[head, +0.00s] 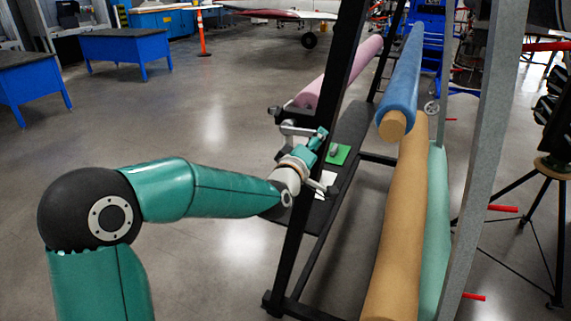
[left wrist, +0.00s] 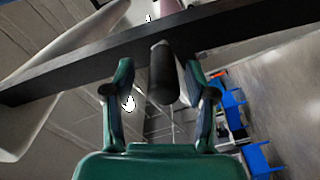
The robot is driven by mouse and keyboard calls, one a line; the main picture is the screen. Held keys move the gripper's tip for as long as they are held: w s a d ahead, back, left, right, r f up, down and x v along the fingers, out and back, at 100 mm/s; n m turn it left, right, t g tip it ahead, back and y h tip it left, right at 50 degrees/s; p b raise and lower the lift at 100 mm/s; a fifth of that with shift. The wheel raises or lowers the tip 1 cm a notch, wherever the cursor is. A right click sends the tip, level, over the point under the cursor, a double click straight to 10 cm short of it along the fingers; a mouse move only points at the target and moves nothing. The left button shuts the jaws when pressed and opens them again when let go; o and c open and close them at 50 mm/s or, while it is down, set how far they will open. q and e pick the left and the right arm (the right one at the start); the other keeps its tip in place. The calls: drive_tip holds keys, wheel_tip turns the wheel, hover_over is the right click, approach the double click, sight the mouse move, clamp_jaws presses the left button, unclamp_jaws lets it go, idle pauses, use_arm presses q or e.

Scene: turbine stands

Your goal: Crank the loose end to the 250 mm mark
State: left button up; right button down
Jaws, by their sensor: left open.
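My left gripper (head: 317,143) is beside the black upright of the roll rack, near the end of the pink roll (head: 342,73). In the left wrist view my gripper (left wrist: 160,70) is open, with a dark cylindrical handle (left wrist: 163,74) between its fingers. The handle looks like a crank grip; gaps show on both sides, and the fingers are not closed on it. In the head view the arm and upright partly hide this area. I cannot make out the loose end or a 250 mm mark. My right gripper is out of view.
The rack's black upright (head: 318,125) is close to my arm, and its beam (left wrist: 60,75) crosses the wrist view. A blue roll (head: 402,80), a tan roll (head: 397,230) and a green roll (head: 437,220) are to the right. A green pad (head: 343,148) lies on a dark shelf.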

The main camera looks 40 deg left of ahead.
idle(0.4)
use_arm(q)
drive_tip(key=shift+b, duration=0.45)
drive_tip(key=shift+b, duration=0.45)
drive_tip(key=shift+r, duration=0.1)
drive_tip(key=c, duration=0.9)
drive_tip(key=r, duration=0.2)
drive_tip(key=a+r+p, duration=0.2)
drive_tip(key=r, duration=0.1)
drive_tip(key=shift+s+r, duration=0.2)
drive_tip(key=shift+r, duration=0.1)
drive_tip(key=a+r+b, duration=0.1)
drive_tip(key=s+a+r+b, duration=0.1)
drive_tip(key=a, duration=0.1)
drive_tip(key=shift+a+r, duration=0.3)
drive_tip(key=shift+r, duration=0.05)
drive_tip(key=shift+a+r, duration=0.1)
drive_tip(key=shift+r, duration=0.05)
